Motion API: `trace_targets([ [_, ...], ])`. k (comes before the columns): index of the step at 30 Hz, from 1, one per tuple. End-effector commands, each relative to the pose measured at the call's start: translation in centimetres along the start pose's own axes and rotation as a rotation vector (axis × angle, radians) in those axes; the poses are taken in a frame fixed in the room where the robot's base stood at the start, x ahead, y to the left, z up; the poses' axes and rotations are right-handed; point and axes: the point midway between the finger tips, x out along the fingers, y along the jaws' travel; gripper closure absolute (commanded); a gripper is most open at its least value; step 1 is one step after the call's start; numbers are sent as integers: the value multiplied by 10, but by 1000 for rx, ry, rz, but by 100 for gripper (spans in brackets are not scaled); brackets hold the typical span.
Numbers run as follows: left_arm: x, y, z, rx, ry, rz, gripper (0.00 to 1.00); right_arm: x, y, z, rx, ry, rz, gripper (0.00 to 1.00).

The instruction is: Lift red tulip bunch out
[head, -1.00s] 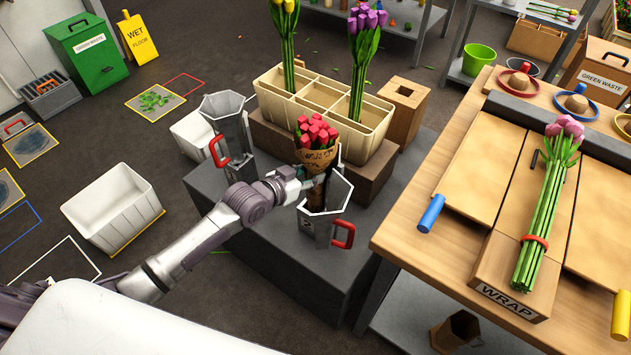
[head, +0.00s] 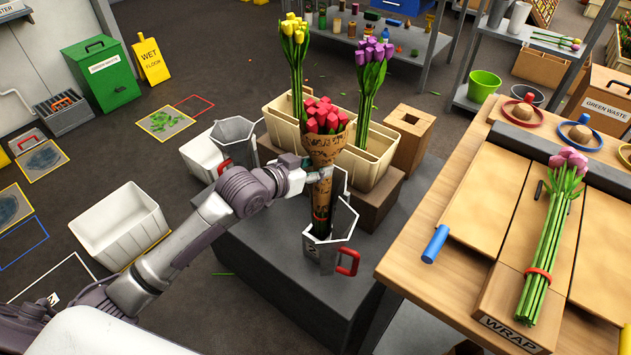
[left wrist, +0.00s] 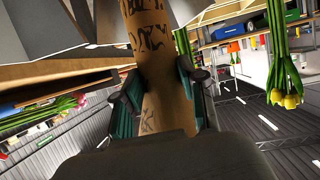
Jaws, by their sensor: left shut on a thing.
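The red tulip bunch (head: 323,118) is wrapped in brown printed paper with a dark lower end. It stands roughly upright over a grey metal jug (head: 321,252) with a red handle, its lower end still at or inside the rim. My left gripper (head: 316,178) is shut on the paper wrap from the left. In the left wrist view the brown wrap (left wrist: 160,75) fills the space between the two fingers. My right gripper is in neither view.
A second metal jug (head: 234,140) stands behind my left arm. A cream divided planter (head: 366,164) with yellow and purple tulips is close behind the red bunch. The wooden table (head: 418,262) with pink tulips is to the right. A white bin (head: 118,226) stands on the floor.

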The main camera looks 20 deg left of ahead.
Motion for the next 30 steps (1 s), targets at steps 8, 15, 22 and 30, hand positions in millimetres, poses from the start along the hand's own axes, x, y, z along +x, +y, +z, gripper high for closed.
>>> trace_targets([
  [8,-20,0,-50,2,7,0,100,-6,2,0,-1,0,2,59],
  [15,-55,0,-40,3,-3,-1,100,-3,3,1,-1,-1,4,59],
  [22,-117,0,-12,5,-7,-1,100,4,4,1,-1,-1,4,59],
  [30,-166,1,6,2,-4,1,100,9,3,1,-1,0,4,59],
])
